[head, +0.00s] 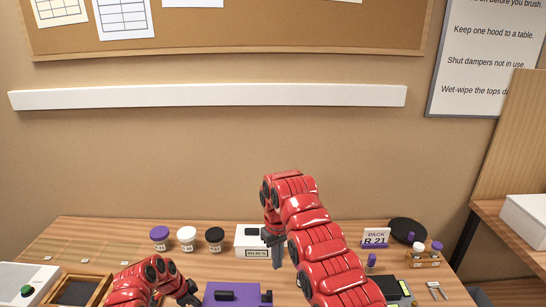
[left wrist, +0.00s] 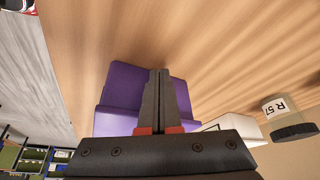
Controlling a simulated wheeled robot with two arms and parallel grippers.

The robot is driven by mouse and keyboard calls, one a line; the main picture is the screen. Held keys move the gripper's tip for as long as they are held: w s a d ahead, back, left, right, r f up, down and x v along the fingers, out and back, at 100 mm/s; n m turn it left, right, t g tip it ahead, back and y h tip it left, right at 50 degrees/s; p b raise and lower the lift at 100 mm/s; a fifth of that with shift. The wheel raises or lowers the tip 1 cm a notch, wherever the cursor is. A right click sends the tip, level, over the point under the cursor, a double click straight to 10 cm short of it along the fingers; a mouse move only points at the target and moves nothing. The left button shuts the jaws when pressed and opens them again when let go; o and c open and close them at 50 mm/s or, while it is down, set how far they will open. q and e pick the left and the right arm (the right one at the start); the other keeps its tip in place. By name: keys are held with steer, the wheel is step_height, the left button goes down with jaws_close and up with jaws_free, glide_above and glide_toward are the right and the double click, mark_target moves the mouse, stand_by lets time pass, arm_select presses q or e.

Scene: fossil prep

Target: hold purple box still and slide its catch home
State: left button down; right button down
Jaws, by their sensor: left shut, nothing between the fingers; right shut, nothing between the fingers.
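The purple box (head: 248,301) lies at the front edge of the head view, cut off by the frame's bottom. A dark bar (head: 228,295), perhaps the catch, sits on its top. My left gripper (head: 192,299) is just left of the box, shut and empty. In the left wrist view its shut fingers (left wrist: 160,95) overlap the purple box (left wrist: 125,90); I cannot tell whether they touch it. My right gripper (head: 277,262) is shut and empty, pointing down behind and right of the box, in front of a white carton.
Behind stand several lidded jars (head: 187,238), the white carton (head: 250,240), a PACK R 21 sign (head: 375,238) and a black disc (head: 408,230). A wooden tray (head: 78,291) is left. A jar (left wrist: 283,118) shows in the left wrist view. Bare tabletop lies between box and jars.

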arm_select(q)
steer(key=shift+a+f, duration=0.1)
steer(key=shift+a+b, duration=0.35)
steer(key=shift+b, duration=0.15)
steer(key=shift+a+b, duration=0.35)
steer(key=shift+a, duration=0.2)
steer(key=shift+r, duration=0.35)
step_height(320, 180, up, 9)
steer(key=p, duration=0.3)
steer(key=shift+r, duration=0.2)
